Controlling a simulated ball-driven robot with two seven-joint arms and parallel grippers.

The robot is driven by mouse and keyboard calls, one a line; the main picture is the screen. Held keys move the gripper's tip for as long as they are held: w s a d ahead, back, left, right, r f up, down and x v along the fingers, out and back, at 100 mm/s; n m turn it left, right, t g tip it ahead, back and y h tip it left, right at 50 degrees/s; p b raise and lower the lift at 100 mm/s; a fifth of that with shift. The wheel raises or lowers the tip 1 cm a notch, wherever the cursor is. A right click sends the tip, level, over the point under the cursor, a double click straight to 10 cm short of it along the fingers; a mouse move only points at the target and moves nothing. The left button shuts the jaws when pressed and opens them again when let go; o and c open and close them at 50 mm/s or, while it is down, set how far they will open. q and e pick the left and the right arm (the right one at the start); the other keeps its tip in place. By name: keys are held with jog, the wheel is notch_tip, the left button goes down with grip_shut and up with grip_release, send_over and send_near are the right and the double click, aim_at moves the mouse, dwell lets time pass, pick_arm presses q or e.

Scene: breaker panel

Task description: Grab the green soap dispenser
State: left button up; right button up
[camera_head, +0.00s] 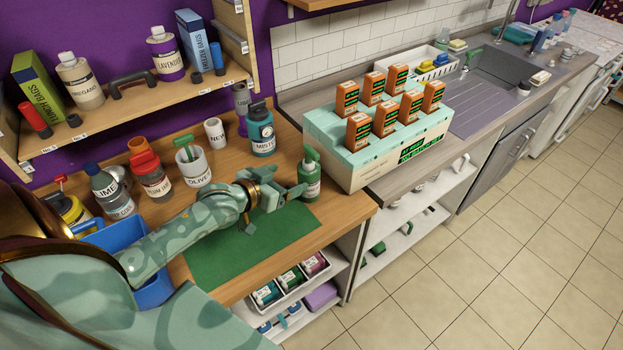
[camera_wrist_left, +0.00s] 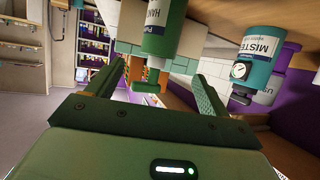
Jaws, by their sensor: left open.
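The green soap dispenser (camera_head: 310,182) stands upright on the wooden counter, at the right edge of the green mat (camera_head: 215,262). It has a green pump head and a white label. My left gripper (camera_head: 289,193) is open, just left of the dispenser, with its fingers pointing at it. In the left wrist view, the dispenser (camera_wrist_left: 163,30) shows at the top centre, cut off by the frame edge. It lies between the directions of the two open fingers (camera_wrist_left: 155,88), which look empty. I cannot tell whether a finger touches it. My right gripper is not in view.
A teal mister bottle (camera_head: 262,133) stands behind the dispenser; it also shows in the left wrist view (camera_wrist_left: 257,55). A pale box (camera_head: 400,155) with several orange cartons is close on the right. A white olive crock (camera_head: 194,168) and a blue bin (camera_head: 122,236) are left.

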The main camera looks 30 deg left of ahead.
aim_at(302, 172)
pick_arm(q)
jog(key=b+x, duration=0.1)
jog(key=x, duration=0.5)
jog(key=shift+w+d+f, duration=0.1)
jog(key=shift+w+f, duration=0.1)
jog(key=shift+w, duration=0.3)
jog(key=b+x, duration=0.1)
jog(key=x, duration=0.4)
jog(key=shift+d+b, duration=0.15)
jog(key=shift+b, duration=0.15)
jog(key=shift+s+r, duration=0.1)
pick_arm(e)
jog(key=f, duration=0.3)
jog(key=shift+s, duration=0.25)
pick_arm(q)
jog(key=c, duration=1.3)
jog(key=shift+r, duration=0.1)
